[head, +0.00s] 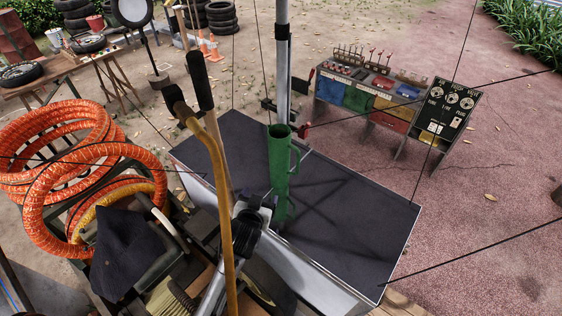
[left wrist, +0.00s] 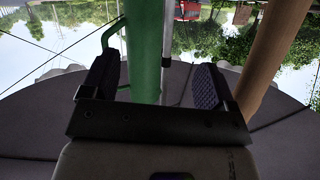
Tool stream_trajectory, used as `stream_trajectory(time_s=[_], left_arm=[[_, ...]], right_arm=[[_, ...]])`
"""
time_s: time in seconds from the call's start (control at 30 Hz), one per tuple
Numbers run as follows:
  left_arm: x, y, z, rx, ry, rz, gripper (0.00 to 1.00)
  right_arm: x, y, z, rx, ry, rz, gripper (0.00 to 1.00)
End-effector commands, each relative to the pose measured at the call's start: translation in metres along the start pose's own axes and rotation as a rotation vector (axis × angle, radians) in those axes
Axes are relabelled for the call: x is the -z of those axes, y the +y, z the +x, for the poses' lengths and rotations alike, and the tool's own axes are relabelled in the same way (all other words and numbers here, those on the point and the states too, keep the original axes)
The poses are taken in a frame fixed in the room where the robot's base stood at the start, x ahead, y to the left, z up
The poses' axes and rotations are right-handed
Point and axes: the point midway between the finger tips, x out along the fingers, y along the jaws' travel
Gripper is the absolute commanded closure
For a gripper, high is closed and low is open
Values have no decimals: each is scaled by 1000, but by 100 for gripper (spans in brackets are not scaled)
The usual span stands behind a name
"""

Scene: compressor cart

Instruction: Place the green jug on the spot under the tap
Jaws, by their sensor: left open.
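The green jug (head: 279,160) is a tall, narrow cylinder with side handles. It stands upright on the dark cart top (head: 345,225), and its lower part is partly hidden by my left gripper. My left gripper (head: 265,203) is low beside the jug. In the left wrist view the jug (left wrist: 146,50) shows ahead, in the gap between the open fingers (left wrist: 155,85), nearer the left finger. I see no grip on it. A grey post (head: 282,60) rises behind the jug, with a red lever (head: 304,129) near its foot that may be the tap. The spot cannot be made out. My right gripper is out of view.
Long tool handles (head: 212,135) stand close left of the jug; a wooden one (left wrist: 270,55) is right of my fingers in the wrist view. Orange hose coils (head: 75,165) lie left. A gauge panel (head: 445,110) stands beyond the cart. The cart top's right side is clear.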

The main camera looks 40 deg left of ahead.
Motion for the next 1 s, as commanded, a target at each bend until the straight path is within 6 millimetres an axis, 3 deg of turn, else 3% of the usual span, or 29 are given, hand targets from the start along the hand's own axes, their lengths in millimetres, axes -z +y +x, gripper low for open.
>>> stream_trajectory(time_s=[0.2, 0.43, 0.8, 1.0], left_arm=[[33, 3, 2, -9, 260, -41, 19], [52, 8, 1, -53, 369, -115, 19], [72, 9, 57, -54, 366, -127, 19], [79, 10, 74, -54, 364, -127, 19]], right_arm=[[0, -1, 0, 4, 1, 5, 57], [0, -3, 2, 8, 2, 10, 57], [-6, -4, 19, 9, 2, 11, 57], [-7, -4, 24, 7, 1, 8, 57]])
